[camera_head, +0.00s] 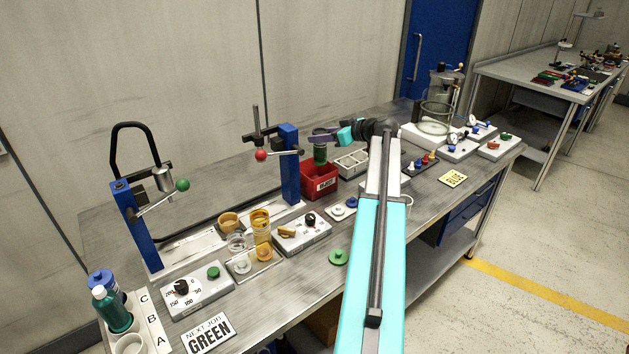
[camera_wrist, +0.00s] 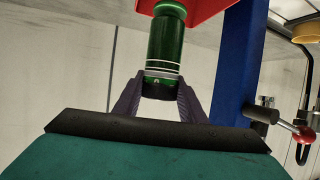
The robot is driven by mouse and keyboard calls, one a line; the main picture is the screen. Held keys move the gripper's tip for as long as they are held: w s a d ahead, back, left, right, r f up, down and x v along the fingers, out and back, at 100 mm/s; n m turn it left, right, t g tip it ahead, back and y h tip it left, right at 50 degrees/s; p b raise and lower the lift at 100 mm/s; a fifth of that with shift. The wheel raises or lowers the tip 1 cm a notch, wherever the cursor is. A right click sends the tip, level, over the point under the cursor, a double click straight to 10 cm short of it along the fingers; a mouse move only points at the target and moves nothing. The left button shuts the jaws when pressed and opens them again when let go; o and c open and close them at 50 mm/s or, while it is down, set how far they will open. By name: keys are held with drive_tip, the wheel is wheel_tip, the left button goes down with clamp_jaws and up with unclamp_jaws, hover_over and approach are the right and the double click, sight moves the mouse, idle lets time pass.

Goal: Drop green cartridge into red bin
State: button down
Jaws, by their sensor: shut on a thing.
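The green cartridge (camera_head: 320,153) is a dark green cylinder. My gripper (camera_head: 322,138) is shut on its upper end and holds it upright over the red bin (camera_head: 319,181). In the wrist view the cartridge (camera_wrist: 166,45) sits between the two fingers of my gripper (camera_wrist: 160,95), with its far end in front of the red bin (camera_wrist: 212,8). I cannot tell whether the cartridge's lower end is inside the rim.
A blue post (camera_head: 289,165) with a red-knobbed lever (camera_head: 262,155) stands close left of the bin. A white divided tray (camera_head: 352,162) is at its right. Control boxes (camera_head: 301,234) and a NEXT JOB GREEN card (camera_head: 208,334) lie nearer on the bench.

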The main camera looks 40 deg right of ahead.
sight(326, 148)
drive_tip(key=shift+f, duration=2.45)
drive_tip(key=c, duration=1)
unclamp_jaws()
drive_tip(key=shift+c, duration=0.2)
drive_tip(key=shift+s, duration=0.15)
drive_tip(key=b+v, duration=0.3)
drive_tip(key=v, duration=1)
drive_tip(key=shift+s, duration=0.3)
drive_tip(key=shift+d, duration=0.15)
